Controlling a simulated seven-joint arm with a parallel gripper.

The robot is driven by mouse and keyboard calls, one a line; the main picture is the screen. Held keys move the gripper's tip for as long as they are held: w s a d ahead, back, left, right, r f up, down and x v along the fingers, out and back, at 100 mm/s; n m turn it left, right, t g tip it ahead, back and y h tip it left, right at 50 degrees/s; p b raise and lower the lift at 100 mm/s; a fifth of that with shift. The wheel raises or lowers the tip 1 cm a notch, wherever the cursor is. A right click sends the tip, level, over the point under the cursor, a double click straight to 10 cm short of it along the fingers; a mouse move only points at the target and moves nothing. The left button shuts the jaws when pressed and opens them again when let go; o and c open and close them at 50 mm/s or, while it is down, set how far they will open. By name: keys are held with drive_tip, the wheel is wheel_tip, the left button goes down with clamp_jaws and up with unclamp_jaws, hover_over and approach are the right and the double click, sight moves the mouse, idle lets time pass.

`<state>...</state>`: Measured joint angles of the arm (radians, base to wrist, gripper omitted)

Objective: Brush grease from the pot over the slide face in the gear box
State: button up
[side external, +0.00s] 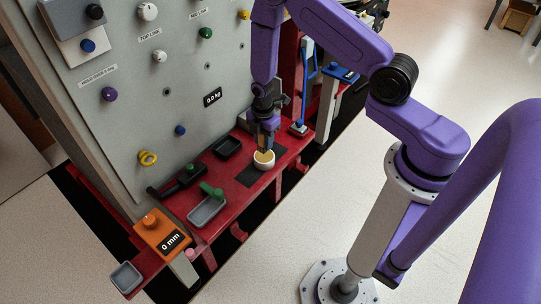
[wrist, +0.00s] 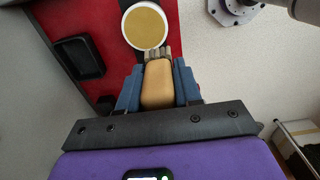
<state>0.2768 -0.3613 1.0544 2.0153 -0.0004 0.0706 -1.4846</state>
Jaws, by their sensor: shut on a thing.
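My gripper (side external: 266,136) is above the red shelf, directly over the grease pot. In the wrist view my gripper (wrist: 158,88) has its blue fingers on both sides of a brush (wrist: 158,84) with a tan handle and grey-brown bristles. The white round pot (side external: 264,164) holds yellowish grease and stands on a dark mat. The pot also shows in the wrist view (wrist: 145,26), with the bristles at its near rim. I cannot tell whether the bristles touch the grease. I cannot make out the gear box or its slide face for certain.
The red shelf (side external: 236,188) carries a black tray (side external: 227,147), a grey tray (side external: 207,211) and an orange unit (side external: 160,232) reading 0 mm. A grey panel (side external: 150,95) with several knobs rises behind. A blue-handled tool (side external: 302,95) stands to the right.

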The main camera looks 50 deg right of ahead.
drive_tip(key=shift+w+d+f, duration=0.35)
drive_tip(key=shift+d+f, duration=0.1)
drive_tip(key=shift+f, duration=0.6)
drive_tip(key=shift+w+d+f, duration=0.35)
drive_tip(key=shift+d+f, duration=0.05)
drive_tip(key=shift+f, duration=0.6)
drive_tip(key=shift+w+d+f, duration=0.35)
drive_tip(key=shift+d+f, duration=0.1)
drive_tip(key=shift+f, duration=0.6)
drive_tip(key=shift+f, duration=0.55)
drive_tip(key=shift+r, duration=0.1)
wheel_tip(320, 180, up, 7)
idle(1.0)
idle(0.5)
